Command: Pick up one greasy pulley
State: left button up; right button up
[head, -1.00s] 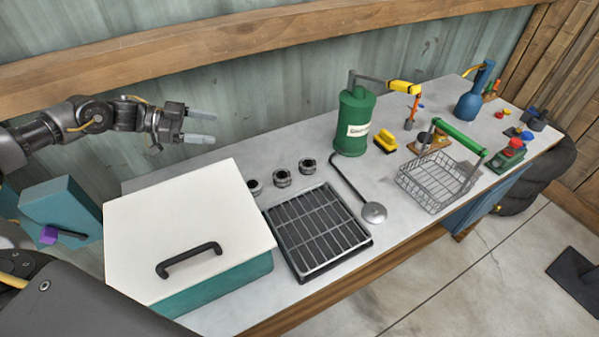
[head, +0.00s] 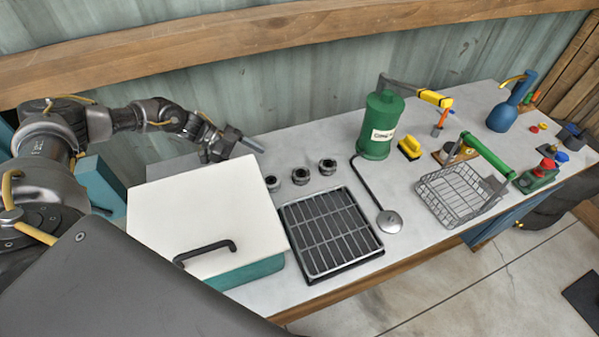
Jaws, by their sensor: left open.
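Three dark metal pulleys stand in a short row on the bench behind the black grate: a left pulley (head: 272,183), a middle pulley (head: 300,176) and a right pulley (head: 327,167). My left gripper (head: 246,138) is open and empty. It hangs above the back of the bench, up and to the left of the pulleys in the picture, apart from them. The left pulley is the nearest to it and sits close to the white lid's edge. My right gripper does not show.
A teal box with a white lid (head: 200,210) and black handle stands left of the black grate (head: 330,232). A green canister (head: 380,125), a ladle-like tool (head: 389,222) and a wire basket (head: 455,195) stand to the right. The wooden wall rail (head: 250,55) runs behind.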

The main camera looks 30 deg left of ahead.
pick_arm(q)
jog(key=p, duration=0.2)
send_near(305, 174)
jog(key=shift+a+f, duration=0.2)
jog(key=shift+f, duration=0.6)
jog(key=shift+w+d+f, duration=0.1)
jog(key=shift+d, duration=0.45)
jog(key=x, duration=0.1)
jog(key=p+x, duration=0.1)
jog(key=x, duration=0.1)
jog(key=p+x, duration=0.1)
jog(key=x, duration=0.1)
jog(key=shift+d+r, duration=0.15)
jog(key=shift+r, duration=0.2)
jog(key=shift+w+d+f, duration=0.15)
jog(key=shift+d+f, duration=0.2)
jog(key=shift+d, duration=0.05)
jog(key=c, duration=1)
jog(key=shift+r+b, duration=0.35)
jog(key=shift+r, duration=0.05)
jog(key=w+b, duration=0.1)
jog(key=w+d+b, duration=0.1)
jog(key=w+b, duration=0.1)
jog(key=shift+w, duration=0.3)
notch_tip(305, 174, up, 14)
jog(key=b, duration=0.2)
